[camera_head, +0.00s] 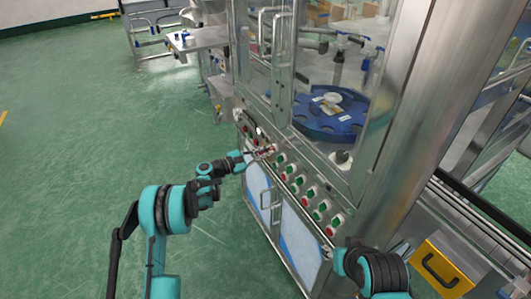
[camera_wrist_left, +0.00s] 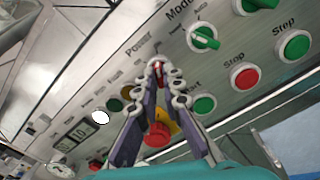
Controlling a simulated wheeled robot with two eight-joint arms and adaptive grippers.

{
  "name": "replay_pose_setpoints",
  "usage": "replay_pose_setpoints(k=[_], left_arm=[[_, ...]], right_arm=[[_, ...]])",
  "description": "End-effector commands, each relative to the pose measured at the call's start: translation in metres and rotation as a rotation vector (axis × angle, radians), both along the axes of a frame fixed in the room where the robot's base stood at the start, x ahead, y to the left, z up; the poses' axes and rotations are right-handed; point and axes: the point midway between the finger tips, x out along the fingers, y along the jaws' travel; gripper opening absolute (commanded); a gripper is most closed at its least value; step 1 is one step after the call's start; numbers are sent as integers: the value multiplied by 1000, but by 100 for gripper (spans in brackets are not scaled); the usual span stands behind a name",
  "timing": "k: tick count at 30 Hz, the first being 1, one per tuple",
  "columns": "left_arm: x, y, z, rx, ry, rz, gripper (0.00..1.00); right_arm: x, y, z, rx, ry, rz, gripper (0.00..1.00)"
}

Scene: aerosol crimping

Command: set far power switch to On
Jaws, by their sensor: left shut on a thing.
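My left gripper (camera_head: 266,153) reaches to the far end of the machine's sloped control panel. In the left wrist view its fingertips (camera_wrist_left: 158,68) are shut on the power switch (camera_wrist_left: 157,67), just below the "Power" label. Only a small red bit of the switch shows between the fingertips, so its On or Off position cannot be read. My right gripper is out of view; only part of my right arm shows at the lower right of the head view.
A red emergency button (camera_wrist_left: 157,135) on a yellow base sits between the finger links. A green mode knob (camera_wrist_left: 204,38), a red stop button (camera_wrist_left: 244,76) and a green start button (camera_wrist_left: 203,105) are close by. A blue turntable (camera_head: 325,122) stands behind the glass.

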Motion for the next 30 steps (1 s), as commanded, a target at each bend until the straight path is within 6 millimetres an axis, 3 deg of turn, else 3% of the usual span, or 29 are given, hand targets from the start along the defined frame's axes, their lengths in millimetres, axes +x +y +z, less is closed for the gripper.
replay_pose_setpoints(k=[19, 21, 30], left_arm=[[0, 0, 0, 26, -43, 0, 0], [0, 0, 0, 25, -43, -1, 26], [0, 0, 0, 24, -42, 0, 28]], right_arm=[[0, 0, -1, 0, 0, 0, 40], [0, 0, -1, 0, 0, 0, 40], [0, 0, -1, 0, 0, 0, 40]])
